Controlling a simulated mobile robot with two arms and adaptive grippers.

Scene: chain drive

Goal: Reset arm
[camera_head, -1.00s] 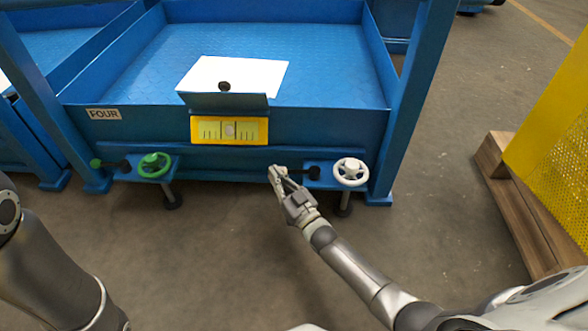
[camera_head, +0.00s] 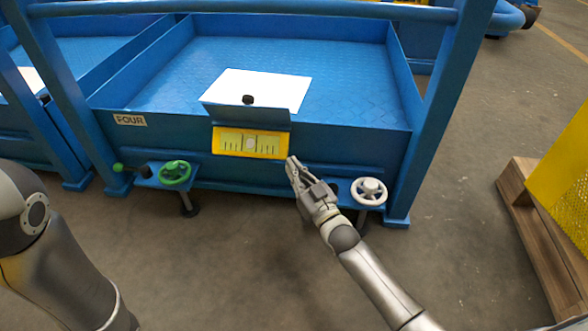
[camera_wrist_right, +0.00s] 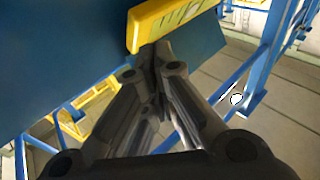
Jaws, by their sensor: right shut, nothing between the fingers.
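My right gripper (camera_head: 293,165) is shut and empty. In the head view it is in front of the blue front wall of the machine (camera_head: 340,140), just below and right of the yellow level gauge (camera_head: 248,143). In the right wrist view, the closed fingers (camera_wrist_right: 158,55) point toward the blue panel and the yellow gauge (camera_wrist_right: 165,20) lies just beyond their tips. I cannot tell whether they touch. My left arm (camera_head: 60,260) shows at the left edge; its gripper is out of the picture.
A green handwheel (camera_head: 175,173) is at the left of the machine front, and a white handwheel (camera_head: 369,191) is right of my right gripper. A white sheet (camera_head: 262,88) lies on the blue tray. A wooden pallet (camera_head: 535,230) stands at the right. Floor between is bare.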

